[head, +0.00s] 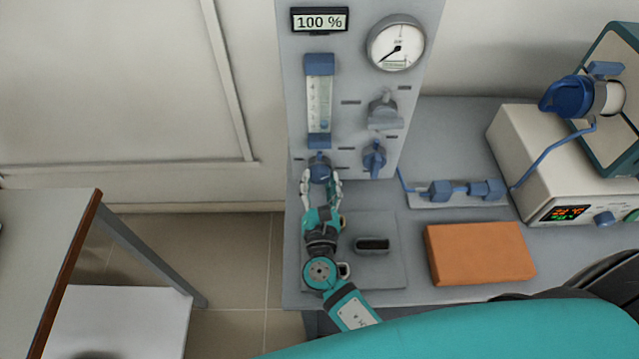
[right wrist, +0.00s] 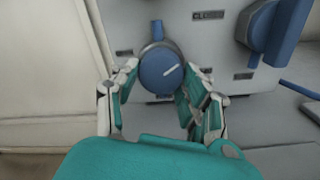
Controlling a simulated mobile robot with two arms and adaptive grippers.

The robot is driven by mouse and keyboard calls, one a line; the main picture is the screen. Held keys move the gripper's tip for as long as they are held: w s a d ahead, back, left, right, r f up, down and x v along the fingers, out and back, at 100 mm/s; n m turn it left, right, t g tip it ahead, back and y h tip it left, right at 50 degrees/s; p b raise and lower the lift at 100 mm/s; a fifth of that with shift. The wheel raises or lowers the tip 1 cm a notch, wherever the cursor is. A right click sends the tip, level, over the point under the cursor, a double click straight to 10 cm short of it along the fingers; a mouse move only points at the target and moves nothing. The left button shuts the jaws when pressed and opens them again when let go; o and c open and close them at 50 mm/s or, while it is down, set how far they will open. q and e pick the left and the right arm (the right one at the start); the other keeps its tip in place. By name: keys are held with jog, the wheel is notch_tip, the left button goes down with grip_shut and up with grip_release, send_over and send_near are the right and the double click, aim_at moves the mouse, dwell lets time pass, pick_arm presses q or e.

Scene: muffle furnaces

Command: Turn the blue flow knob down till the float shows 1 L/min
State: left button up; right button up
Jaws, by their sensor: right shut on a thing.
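The blue flow knob (head: 320,171) sits at the lower left of the grey panel, just under the flow tube. My right gripper (head: 321,186) reaches up to it with a finger on each side and is shut on it. In the right wrist view the knob (right wrist: 161,70) shows a white pointer line aimed to the upper right, between the two fingers (right wrist: 160,88). The flow tube (head: 319,105) is clear with blue end caps and scale marks; the float's height is too small to read. My left gripper is not in view.
A second blue knob (head: 374,158) and a grey valve (head: 383,112) stand to the right on the panel. A round gauge (head: 396,43) and a display reading 100 % (head: 319,20) are above. An orange block (head: 480,252) lies on the bench, beside a beige box (head: 540,150).

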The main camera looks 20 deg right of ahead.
jog(key=o, duration=1.2)
jog(key=v, duration=1.2)
